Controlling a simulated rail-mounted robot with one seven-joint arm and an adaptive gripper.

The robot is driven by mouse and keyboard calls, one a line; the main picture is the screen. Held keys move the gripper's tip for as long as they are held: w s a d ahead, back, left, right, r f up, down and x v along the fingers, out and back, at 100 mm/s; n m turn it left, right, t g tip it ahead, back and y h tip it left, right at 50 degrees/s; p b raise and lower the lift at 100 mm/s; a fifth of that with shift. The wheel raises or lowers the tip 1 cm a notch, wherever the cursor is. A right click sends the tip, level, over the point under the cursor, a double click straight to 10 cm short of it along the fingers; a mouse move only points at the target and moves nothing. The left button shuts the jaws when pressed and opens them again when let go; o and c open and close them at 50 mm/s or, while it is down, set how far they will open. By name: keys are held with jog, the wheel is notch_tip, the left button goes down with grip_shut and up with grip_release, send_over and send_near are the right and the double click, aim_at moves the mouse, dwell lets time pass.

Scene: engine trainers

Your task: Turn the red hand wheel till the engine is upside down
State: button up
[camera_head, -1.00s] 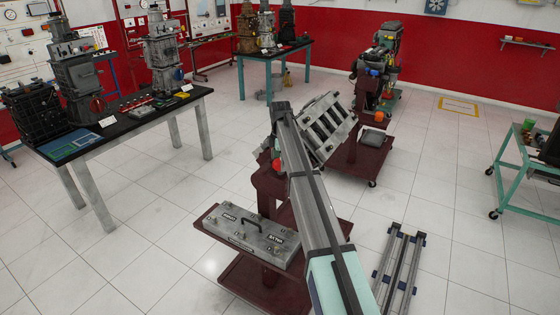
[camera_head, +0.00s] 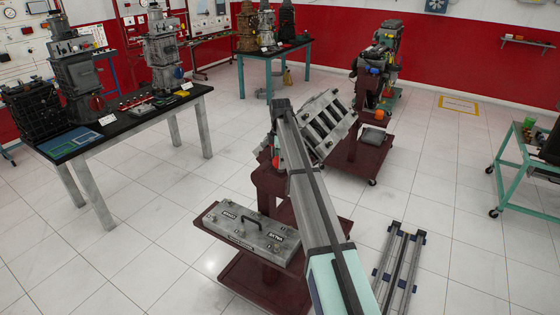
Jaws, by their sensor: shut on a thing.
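The engine (camera_head: 328,125) is a grey block with a row of dark openings, mounted on a dark red stand (camera_head: 268,190) in the middle of the head view. It sits tilted, its upper end leaning to the right. A small red patch, seemingly part of the red hand wheel (camera_head: 276,161), shows at the left edge of my arm, beside the stand's top. Most of the wheel is hidden. My grey arm crosses in front of the engine and stand. My gripper is hidden behind the arm, so its contact with the wheel cannot be seen.
A grey lidded case (camera_head: 250,232) with a black handle lies on the stand's base. A blue-ended rail frame (camera_head: 397,268) lies on the floor at right. A second engine trainer (camera_head: 378,75) stands behind. A table with engines (camera_head: 130,120) is at left.

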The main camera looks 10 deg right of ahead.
jog(key=m+b, duration=0.2)
jog(key=m, duration=0.4)
jog(key=shift+f, duration=0.15)
jog(key=m+b, duration=0.1)
jog(key=m, duration=0.5)
jog(key=shift+w+d+b, duration=0.1)
jog(key=shift+b, duration=0.3)
jog(key=m+b, duration=0.1)
jog(key=m, duration=0.5)
jog(key=shift+d+m, duration=0.1)
jog(key=shift+m, duration=0.3)
jog(key=m, duration=0.5)
jog(key=shift+d+b, duration=0.1)
jog(key=shift+b, duration=0.2)
jog(key=shift+m, duration=0.3)
jog(key=o, duration=1.1)
jog(key=shift+o, duration=0.2)
jog(key=shift+w+r, duration=0.1)
jog(key=shift+r, duration=0.1)
